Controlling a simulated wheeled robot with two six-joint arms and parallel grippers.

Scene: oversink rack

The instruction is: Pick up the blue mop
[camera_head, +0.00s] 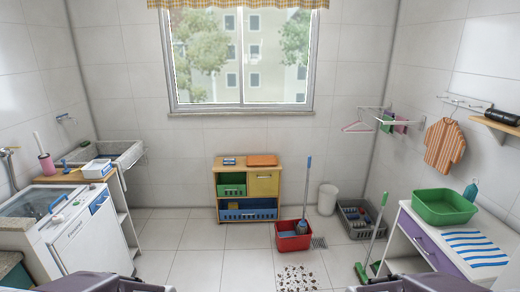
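The blue mop (307,187) stands almost upright in a red bucket (290,241) on the floor, a little right of the middle of the room. Parts of my two arms show at the bottom edge, left and right, far from the mop. I cannot make out any gripper fingers there.
A wooden shelf unit (230,172) with baskets stands behind the bucket, to the left. A white bin (327,200) and a grey crate (364,228) stand to the right. A green broom (377,235) leans at the right counter. Dark debris (300,278) lies on the floor before the bucket.

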